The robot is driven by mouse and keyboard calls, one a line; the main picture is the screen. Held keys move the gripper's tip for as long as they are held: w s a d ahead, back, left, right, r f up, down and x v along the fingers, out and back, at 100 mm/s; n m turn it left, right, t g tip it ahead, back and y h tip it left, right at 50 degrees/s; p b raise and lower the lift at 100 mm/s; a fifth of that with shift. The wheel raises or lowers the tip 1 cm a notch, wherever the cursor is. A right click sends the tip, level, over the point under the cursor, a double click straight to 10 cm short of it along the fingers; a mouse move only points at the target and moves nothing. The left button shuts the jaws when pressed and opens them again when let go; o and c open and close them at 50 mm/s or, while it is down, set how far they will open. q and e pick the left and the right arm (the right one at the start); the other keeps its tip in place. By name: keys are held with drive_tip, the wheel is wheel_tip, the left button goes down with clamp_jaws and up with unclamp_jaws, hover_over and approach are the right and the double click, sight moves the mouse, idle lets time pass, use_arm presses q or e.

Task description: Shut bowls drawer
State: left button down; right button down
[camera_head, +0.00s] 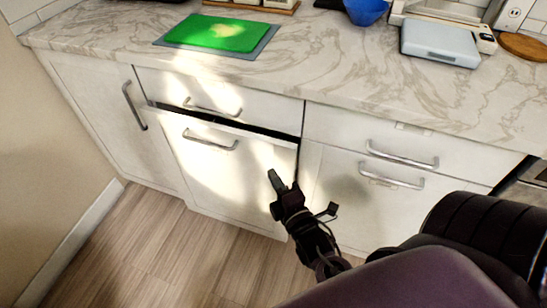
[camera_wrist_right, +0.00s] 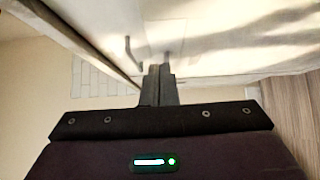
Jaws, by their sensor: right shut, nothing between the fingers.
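The drawer standing out of the cabinet is the tall lower drawer (camera_head: 225,180), left of centre in the head view. I take it as the bowls drawer. A narrow dark gap shows along its top edge, so it is slightly open; its contents are hidden. Its bar handle (camera_head: 210,140) is near the top of the front. My right gripper (camera_head: 277,181) is shut and empty by the drawer front's right side; I cannot tell if it touches. Its closed fingers also show in the right wrist view (camera_wrist_right: 158,82), near white panels. My left gripper is not in view.
A shallow drawer (camera_head: 200,88) above looks shut. A cabinet door (camera_head: 100,105) is at left, more drawers (camera_head: 400,150) at right. The marble counter (camera_head: 330,60) holds a green board (camera_head: 212,33), a blue bowl (camera_head: 366,10) and a scale (camera_head: 440,42). The wooden floor (camera_head: 150,255) is clear.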

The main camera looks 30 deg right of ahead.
sight(268, 146)
drive_tip(key=w+d, duration=0.1)
drive_tip(key=w, duration=0.1)
drive_tip(key=w+d, duration=0.1)
drive_tip(key=w, duration=0.1)
drive_tip(key=w+d, duration=0.1)
drive_tip(key=w, duration=0.1)
drive_tip(key=shift+w+d, duration=0.1)
drive_tip(key=shift+d, duration=0.2)
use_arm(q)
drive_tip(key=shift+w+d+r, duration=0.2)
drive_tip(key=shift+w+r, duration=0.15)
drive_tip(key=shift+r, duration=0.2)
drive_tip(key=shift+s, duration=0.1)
use_arm(e)
drive_tip(key=shift+d, duration=0.1)
